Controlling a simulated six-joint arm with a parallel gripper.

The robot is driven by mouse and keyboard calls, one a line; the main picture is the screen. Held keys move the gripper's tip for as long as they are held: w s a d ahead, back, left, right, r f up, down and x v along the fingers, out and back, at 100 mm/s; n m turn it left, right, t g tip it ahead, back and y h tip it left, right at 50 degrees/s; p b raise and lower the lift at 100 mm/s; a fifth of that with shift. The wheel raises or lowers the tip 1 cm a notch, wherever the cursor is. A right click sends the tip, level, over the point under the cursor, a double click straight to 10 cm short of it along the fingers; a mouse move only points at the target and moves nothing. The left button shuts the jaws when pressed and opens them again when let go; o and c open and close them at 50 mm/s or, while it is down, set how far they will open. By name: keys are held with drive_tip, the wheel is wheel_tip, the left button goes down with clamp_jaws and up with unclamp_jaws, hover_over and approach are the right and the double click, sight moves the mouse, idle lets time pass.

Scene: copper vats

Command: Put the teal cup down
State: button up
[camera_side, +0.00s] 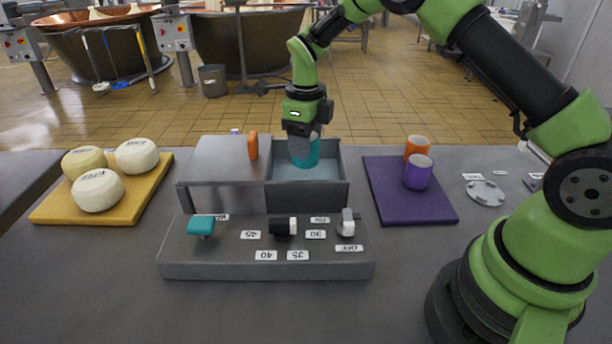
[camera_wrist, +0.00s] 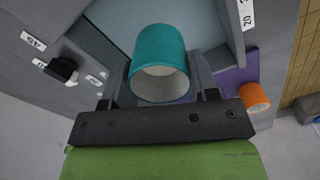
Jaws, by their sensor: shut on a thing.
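The teal cup (camera_side: 306,153) is inside the open right-hand bay of the grey box, partly hidden by my gripper in the side view. My gripper (camera_side: 303,142) points down into that bay and is shut on the cup. In the wrist view the teal cup (camera_wrist: 159,60) sits between the two dark fingers of my gripper (camera_wrist: 157,97), with its pale hollow end toward the camera. Whether the cup touches the bay's floor (camera_side: 295,173) cannot be told.
The grey box (camera_side: 225,183) has a covered left part with an orange handle (camera_side: 252,145). A panel (camera_side: 190,262) with knobs stands in front. Orange (camera_side: 418,145) and purple (camera_side: 418,174) cups stand on a purple mat (camera_side: 385,200). Cheeses lie on a yellow board (camera_side: 55,212).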

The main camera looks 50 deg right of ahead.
sight(306, 168)
wheel_tip(306, 168, down, 7)
drive_tip(key=shift+r, duration=0.15)
idle(0.4)
drive_tip(key=o, duration=1)
drive_tip(key=shift+c, duration=0.2)
